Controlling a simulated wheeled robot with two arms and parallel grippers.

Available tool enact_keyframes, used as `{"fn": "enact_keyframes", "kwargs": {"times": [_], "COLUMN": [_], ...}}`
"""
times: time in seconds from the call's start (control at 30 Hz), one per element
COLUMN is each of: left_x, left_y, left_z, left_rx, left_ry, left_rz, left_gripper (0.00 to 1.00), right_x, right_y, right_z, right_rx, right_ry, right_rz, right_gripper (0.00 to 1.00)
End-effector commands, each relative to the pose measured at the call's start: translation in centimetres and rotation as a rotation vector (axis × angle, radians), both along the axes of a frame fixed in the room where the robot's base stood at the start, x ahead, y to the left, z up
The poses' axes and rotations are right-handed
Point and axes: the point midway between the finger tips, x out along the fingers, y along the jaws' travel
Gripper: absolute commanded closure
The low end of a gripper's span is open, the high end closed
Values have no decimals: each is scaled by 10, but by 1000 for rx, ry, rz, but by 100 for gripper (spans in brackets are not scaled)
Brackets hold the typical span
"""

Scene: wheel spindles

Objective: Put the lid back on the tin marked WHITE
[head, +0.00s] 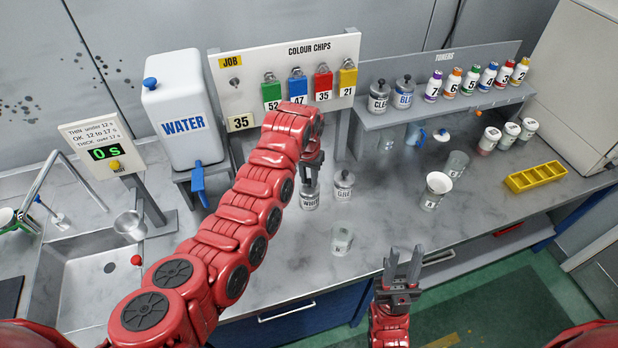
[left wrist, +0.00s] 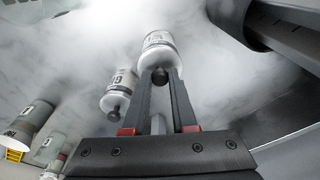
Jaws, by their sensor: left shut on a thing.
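The tin marked WHITE (head: 310,203) stands upright on the grey counter, and it also shows in the left wrist view (left wrist: 158,41). My left gripper (head: 311,172) is right above it, pointing down. Its fingers (left wrist: 160,78) are shut on the dark knob of the lid (left wrist: 155,63). The lid is at the tin's top, in line with it; I cannot tell whether it is fully seated. My right gripper (head: 403,256) is open and empty at the counter's front edge, away from the tins.
A lidded grey-labelled tin (head: 343,190) stands close right of WHITE. Lidded CLEAR (head: 379,97) and BLUE (head: 404,94) tins are on the shelf. The sink (head: 92,285) is left.

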Motion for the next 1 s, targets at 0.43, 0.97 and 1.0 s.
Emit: {"fn": "enact_keyframes", "kwargs": {"times": [0.43,0.97,1.0], "left_x": [0,0,0], "left_y": [0,0,0], "left_z": [-2,0,0], "left_rx": [0,0,0], "left_ry": [0,0,0], "left_rz": [0,0,0], "left_gripper": [100,62,55], "right_x": [0,0,0], "right_y": [0,0,0], "right_z": [-6,-6,-6], "right_rx": [0,0,0], "right_ry": [0,0,0], "right_rz": [0,0,0], "right_gripper": [66,66,66]}}
